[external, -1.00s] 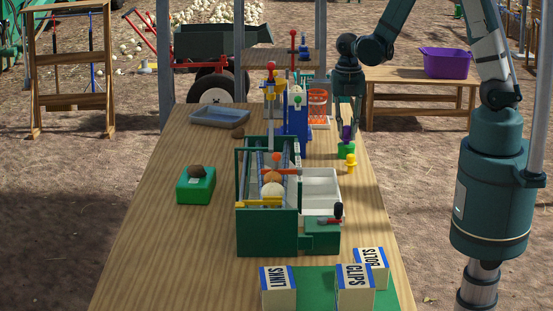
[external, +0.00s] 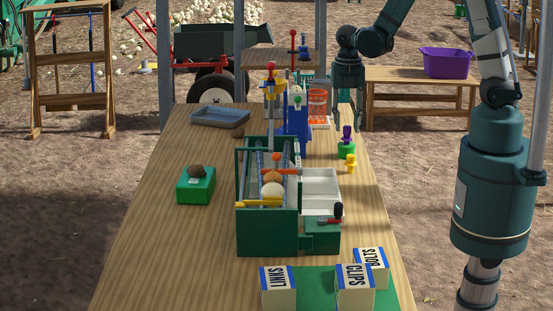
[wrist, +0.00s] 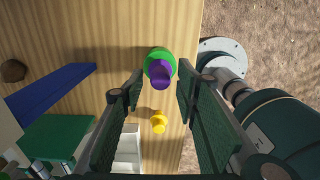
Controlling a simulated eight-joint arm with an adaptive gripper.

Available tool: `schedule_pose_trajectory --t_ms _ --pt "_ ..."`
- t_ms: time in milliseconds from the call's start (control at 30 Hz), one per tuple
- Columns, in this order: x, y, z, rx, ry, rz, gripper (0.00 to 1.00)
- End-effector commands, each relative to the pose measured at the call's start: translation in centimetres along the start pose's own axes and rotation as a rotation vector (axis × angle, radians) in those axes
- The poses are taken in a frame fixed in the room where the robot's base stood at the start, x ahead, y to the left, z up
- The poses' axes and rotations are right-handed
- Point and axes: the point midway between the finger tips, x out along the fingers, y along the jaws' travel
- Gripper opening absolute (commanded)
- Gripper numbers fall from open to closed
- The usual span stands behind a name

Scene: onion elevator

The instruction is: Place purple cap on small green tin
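The purple cap (external: 346,132) stands upright on the small green tin (external: 346,149) near the right edge of the wooden table. In the wrist view the purple cap (wrist: 160,74) sits over the green tin (wrist: 159,56) and hides part of its top. My gripper (external: 347,117) is above the cap, with its fingers pointing down. In the wrist view its fingers (wrist: 161,85) are apart, with a gap on each side of the cap, and it holds nothing.
A yellow peg-shaped piece (external: 351,163) stands just in front of the tin. The green-framed elevator (external: 267,228) and a white tray (external: 321,183) are to the left. A blue stand (external: 297,128) and an orange wire basket (external: 317,102) are behind left.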

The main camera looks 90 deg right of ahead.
Motion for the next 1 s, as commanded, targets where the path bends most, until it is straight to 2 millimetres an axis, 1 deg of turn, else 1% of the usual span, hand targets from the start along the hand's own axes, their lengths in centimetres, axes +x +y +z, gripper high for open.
schedule_pose_trajectory --t_ms 100,700,800,1000 --pt "-1.4 0.0 0.0 0.000 0.000 0.000 0.31" --pt "-7.9 -0.1 -0.1 0.000 0.000 0.000 0.31" --pt "-8.7 0.0 0.0 0.000 0.000 0.000 0.31" --pt "-9.5 -0.1 0.0 0.000 0.000 0.000 0.31"
